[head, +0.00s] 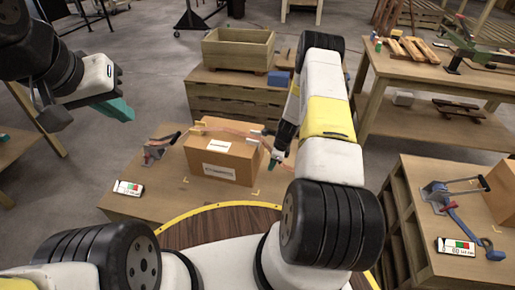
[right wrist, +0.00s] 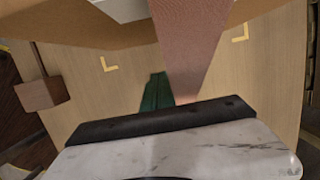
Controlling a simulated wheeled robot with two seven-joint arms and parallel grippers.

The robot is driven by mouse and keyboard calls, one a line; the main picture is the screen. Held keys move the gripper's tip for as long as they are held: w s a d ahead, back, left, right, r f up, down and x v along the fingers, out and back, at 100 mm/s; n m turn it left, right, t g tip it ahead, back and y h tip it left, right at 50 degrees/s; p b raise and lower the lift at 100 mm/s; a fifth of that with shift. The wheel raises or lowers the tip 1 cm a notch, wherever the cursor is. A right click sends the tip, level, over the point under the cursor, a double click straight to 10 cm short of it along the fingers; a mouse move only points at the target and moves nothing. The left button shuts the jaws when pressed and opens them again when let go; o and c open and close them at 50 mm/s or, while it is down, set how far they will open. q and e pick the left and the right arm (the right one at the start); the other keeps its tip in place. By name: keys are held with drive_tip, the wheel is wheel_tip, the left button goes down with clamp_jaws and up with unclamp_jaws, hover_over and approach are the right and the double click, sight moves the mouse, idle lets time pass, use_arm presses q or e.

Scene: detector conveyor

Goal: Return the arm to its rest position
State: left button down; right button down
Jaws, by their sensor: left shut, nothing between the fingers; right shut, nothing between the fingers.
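My right arm reaches forward over the middle table in the head view. Its gripper (head: 273,164) points down beside the right side of a labelled cardboard box (head: 222,158). The shut green fingers (right wrist: 156,92) also show in the right wrist view, above the wooden tabletop and empty. A reddish-brown band runs close beside them there; whether it touches them I cannot tell. My left gripper (head: 118,110) is shut and empty, raised at the upper left of the head view, away from the tables.
The middle table (head: 150,205) also holds a clamp-like tool (head: 160,148) and a small white device with a coloured screen (head: 128,188). A wooden crate (head: 238,50) stands behind. A side table at right holds a blue tool (head: 475,235) and another device (head: 456,246).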

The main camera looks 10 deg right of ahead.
drive_tip(key=s+a+r+n+t, duration=0.15)
drive_tip(key=r+n, duration=0.25)
drive_tip(key=r, duration=0.9)
drive_tip(key=s+a+r+n, duration=0.2)
drive_tip(key=r+n, duration=0.1)
drive_tip(key=r, duration=1)
drive_tip(key=s+a+r+n+t, duration=0.15)
drive_tip(key=r+n, duration=0.25)
drive_tip(key=r, duration=0.9)
drive_tip(key=s+a+r+n+t, duration=0.1)
drive_tip(key=s+a+r+n, duration=0.1)
drive_tip(key=s+r+n, duration=0.4)
drive_tip(key=s+a+r+n+t, duration=0.1)
drive_tip(key=s+a+r+n, duration=0.2)
drive_tip(key=s, duration=1.4)
wheel_tip(320, 180, up, 6)
drive_tip(key=n, duration=0.3)
drive_tip(key=shift+n, duration=0.4)
